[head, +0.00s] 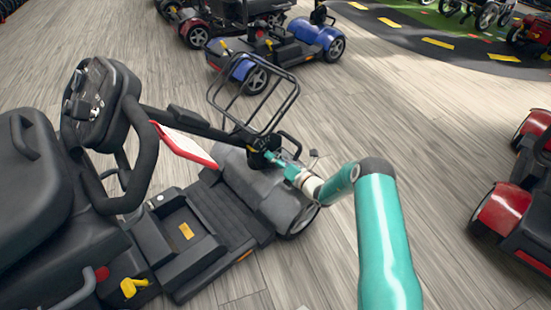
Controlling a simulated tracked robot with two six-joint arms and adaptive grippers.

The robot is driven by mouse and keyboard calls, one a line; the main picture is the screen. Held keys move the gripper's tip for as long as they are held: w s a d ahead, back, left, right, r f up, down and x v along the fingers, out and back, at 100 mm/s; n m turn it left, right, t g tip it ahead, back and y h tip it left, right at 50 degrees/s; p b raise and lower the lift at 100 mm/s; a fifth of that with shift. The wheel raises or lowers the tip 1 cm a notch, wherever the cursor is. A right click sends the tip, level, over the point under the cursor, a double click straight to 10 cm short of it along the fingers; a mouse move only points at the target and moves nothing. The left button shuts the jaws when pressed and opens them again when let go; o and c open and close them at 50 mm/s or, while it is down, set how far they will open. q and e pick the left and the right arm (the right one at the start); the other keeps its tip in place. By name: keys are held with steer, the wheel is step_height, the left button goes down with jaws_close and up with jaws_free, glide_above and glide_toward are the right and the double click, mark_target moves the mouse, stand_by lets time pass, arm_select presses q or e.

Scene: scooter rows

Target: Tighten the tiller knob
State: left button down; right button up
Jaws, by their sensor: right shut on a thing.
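The grey-black scooter fills the left of the head view. Its tiller (190,121) slants from the control head (95,92) at left down to the front of the scooter. My right gripper (276,160) comes in from the right at the tiller's lower end, by the dark joint below the wire basket. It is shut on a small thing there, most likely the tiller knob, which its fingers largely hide. I cannot tell how tight the knob is. My left gripper is not in view.
The wire basket (252,103) stands just above my right gripper. A seat (28,185) is at far left. A blue scooter (318,36) stands behind and a red one (503,209) at right. Grey plank floor (420,130) between them is clear.

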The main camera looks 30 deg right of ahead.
steer(key=m, duration=0.5)
steer(key=shift+d+f+m, duration=0.2)
steer(key=shift+d+m, duration=0.05)
steer(key=shift+m, duration=0.15)
steer(key=m, duration=0.5)
steer(key=shift+s+f+m, duration=0.1)
steer(key=shift+f+m, duration=0.1)
steer(key=shift+m, duration=0.1)
steer(key=o, duration=1.1)
steer(key=shift+f, duration=0.1)
steer(key=shift+o, duration=0.3)
steer(key=shift+a, duration=0.1)
steer(key=s, duration=0.4)
steer(key=s+d, duration=0.1)
steer(key=s, duration=0.3)
steer(key=s+d, duration=0.1)
steer(key=s, duration=0.2)
steer(key=shift+s, duration=0.4)
